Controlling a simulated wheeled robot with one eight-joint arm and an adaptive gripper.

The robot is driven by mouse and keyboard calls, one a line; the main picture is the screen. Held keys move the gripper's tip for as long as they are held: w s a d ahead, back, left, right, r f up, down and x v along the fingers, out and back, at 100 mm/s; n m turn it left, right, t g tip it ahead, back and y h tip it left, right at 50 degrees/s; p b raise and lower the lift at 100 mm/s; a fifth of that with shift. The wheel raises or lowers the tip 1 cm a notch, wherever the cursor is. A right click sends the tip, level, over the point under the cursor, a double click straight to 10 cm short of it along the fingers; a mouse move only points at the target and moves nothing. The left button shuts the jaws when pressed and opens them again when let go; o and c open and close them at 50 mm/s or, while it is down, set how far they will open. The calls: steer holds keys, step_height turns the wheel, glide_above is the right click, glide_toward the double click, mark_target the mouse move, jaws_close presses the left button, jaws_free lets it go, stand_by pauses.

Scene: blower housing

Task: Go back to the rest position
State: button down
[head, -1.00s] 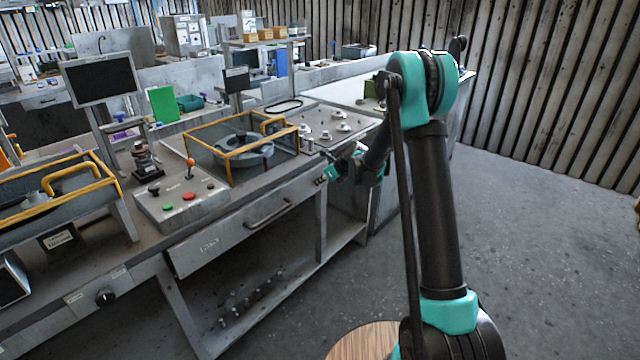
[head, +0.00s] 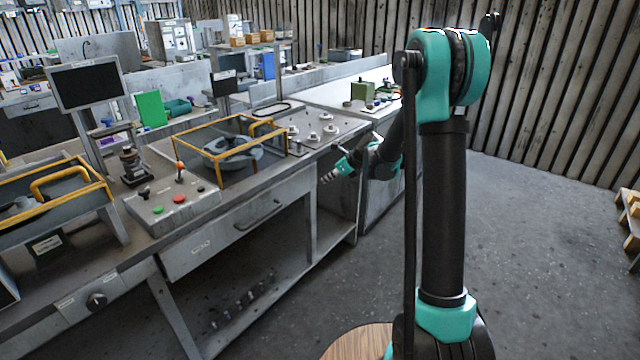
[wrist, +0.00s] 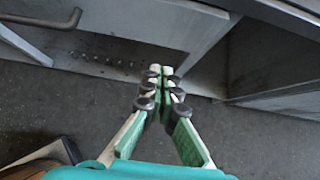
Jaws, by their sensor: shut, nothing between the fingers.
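My gripper (wrist: 161,88) is shut and empty in the wrist view, its fingertips together above the grey floor in front of the bench. In the head view my gripper (head: 330,177) shows small at the bench's front edge, to the left of the upright part of my arm. The blower housing (head: 232,150) appears to be the grey rounded part inside the yellow-framed clear box (head: 222,168) on the bench. My gripper is apart from it, to the right and lower.
The bench (head: 200,236) has a drawer with a handle and an open lower shelf. A control box (head: 172,204) with red and green buttons stands on it. A second yellow-framed box (head: 60,205) is at left. Open floor (head: 545,235) lies right; a wooden pallet (head: 630,215) is at the right edge.

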steer(key=s+d+f+n+h, duration=0.1)
steer(key=s+d+n, duration=0.4)
steer(key=s, duration=0.8)
steer(key=s+d+f+n+g+h, duration=0.1)
steer(key=s+d+n+h, duration=0.2)
steer(key=s+n, duration=0.9)
steer(key=s+d+f+n+h, duration=0.1)
steer(key=s+d+n+h, duration=0.2)
steer(key=s+d+n, duration=0.5)
steer(key=s+d, duration=0.1)
steer(key=s, duration=0.5)
steer(key=shift+d+n, duration=0.25)
steer(key=shift+n, duration=0.05)
steer(key=shift+s, duration=0.1)
